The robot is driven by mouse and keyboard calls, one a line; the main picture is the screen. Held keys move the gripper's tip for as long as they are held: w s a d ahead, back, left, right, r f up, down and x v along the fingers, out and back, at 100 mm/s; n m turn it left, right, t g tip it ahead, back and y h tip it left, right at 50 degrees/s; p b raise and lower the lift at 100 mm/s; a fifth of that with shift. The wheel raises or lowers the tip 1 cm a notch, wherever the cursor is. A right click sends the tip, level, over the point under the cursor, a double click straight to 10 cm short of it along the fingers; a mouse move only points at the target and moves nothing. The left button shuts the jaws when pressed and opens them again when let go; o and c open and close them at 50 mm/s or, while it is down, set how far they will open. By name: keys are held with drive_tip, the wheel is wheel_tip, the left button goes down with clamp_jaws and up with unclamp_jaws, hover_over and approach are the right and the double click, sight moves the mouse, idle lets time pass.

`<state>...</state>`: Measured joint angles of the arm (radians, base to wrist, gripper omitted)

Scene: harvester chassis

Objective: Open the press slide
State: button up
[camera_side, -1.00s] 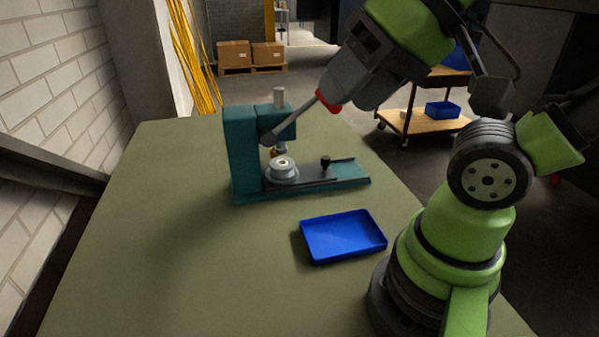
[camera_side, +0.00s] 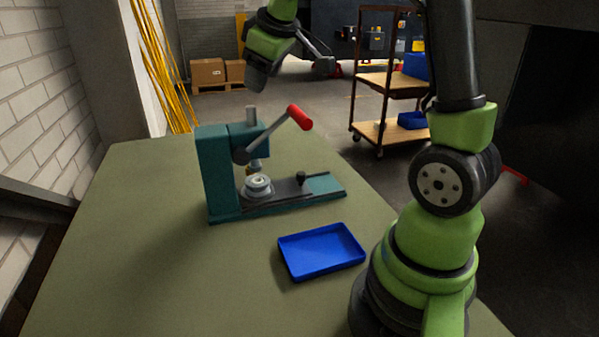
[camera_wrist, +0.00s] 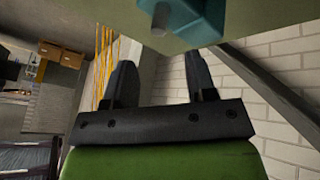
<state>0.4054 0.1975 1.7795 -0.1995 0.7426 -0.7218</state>
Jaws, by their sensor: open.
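The teal press (camera_side: 212,168) stands on the table with its lever raised, the red handle (camera_side: 300,117) at its upper right end. The grey slide (camera_side: 287,188) lies along the press base, with a black knob (camera_side: 301,176) near its right end. A round silver holder (camera_side: 258,189) sits at its left, under the ram (camera_side: 256,164). My gripper (camera_side: 256,78) hangs above and behind the press, apart from the handle. In the wrist view my gripper (camera_wrist: 158,65) shows two spread fingers with nothing between them. The press top (camera_wrist: 190,20) shows beyond them.
An empty blue tray (camera_side: 321,250) lies on the green table (camera_side: 150,260) in front of the press. The table left of the press is clear. A shelved cart (camera_side: 385,85) and boxes (camera_side: 208,72) stand beyond the table.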

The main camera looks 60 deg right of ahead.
drive_tip(key=w+d+f+n+g, duration=0.1)
drive_tip(key=w+d+f+n, duration=0.15)
drive_tip(key=d+f, duration=0.45)
drive_tip(key=m+g+y, duration=0.2)
drive_tip(key=m+g, duration=0.2)
hover_over(300, 173)
wheel_tip(300, 173, down, 9)
drive_tip(key=shift+d+f, duration=0.1)
drive_tip(key=shift+f, duration=0.05)
wheel_tip(300, 173, down, 9)
drive_tip(key=shift+f, duration=0.15)
